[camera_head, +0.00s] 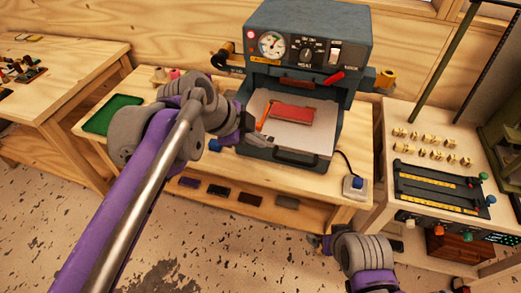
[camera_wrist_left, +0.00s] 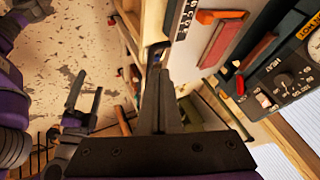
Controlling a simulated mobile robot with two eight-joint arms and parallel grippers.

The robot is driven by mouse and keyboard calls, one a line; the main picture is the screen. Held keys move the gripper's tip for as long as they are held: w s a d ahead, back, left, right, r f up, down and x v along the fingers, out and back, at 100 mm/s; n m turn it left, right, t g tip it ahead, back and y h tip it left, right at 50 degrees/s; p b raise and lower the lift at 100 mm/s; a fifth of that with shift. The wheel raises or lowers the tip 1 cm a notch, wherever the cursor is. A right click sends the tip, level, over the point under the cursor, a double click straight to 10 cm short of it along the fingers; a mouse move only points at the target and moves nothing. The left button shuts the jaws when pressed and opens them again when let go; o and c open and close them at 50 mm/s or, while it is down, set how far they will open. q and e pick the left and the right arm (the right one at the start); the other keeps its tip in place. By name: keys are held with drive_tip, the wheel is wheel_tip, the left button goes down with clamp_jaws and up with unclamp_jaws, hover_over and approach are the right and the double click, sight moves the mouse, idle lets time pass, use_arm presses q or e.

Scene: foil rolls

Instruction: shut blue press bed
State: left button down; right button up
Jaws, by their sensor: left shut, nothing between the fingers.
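The blue-grey press (camera_head: 308,30) stands on the wooden bench with its pale bed (camera_head: 312,138) slid out at the front. A red block (camera_head: 291,113) lies on the bed, and a dark handle (camera_head: 296,159) runs along the bed's front edge. My left gripper (camera_head: 268,139) is shut and empty at the bed's front left; I cannot tell whether it touches. In the left wrist view its fingers (camera_wrist_left: 163,95) are together, with the bed (camera_wrist_left: 218,42) just beyond. My right gripper (camera_head: 318,242) is low in front of the bench; its fingers (camera_wrist_left: 85,100) look apart in the left wrist view.
A green tray (camera_head: 112,115) lies on the bench's left side. A blue-button box (camera_head: 354,187) sits at the front right corner. A side table (camera_head: 440,130) with small brass-coloured pieces and a dark rail fixture stands at right. The floor in front is open.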

sight(278, 148)
use_arm(q)
drive_tip(key=shift+m, duration=0.3)
drive_tip(key=x, duration=0.9)
drive_tip(key=shift+w+d, duration=0.3)
drive_tip(key=shift+d, duration=0.2)
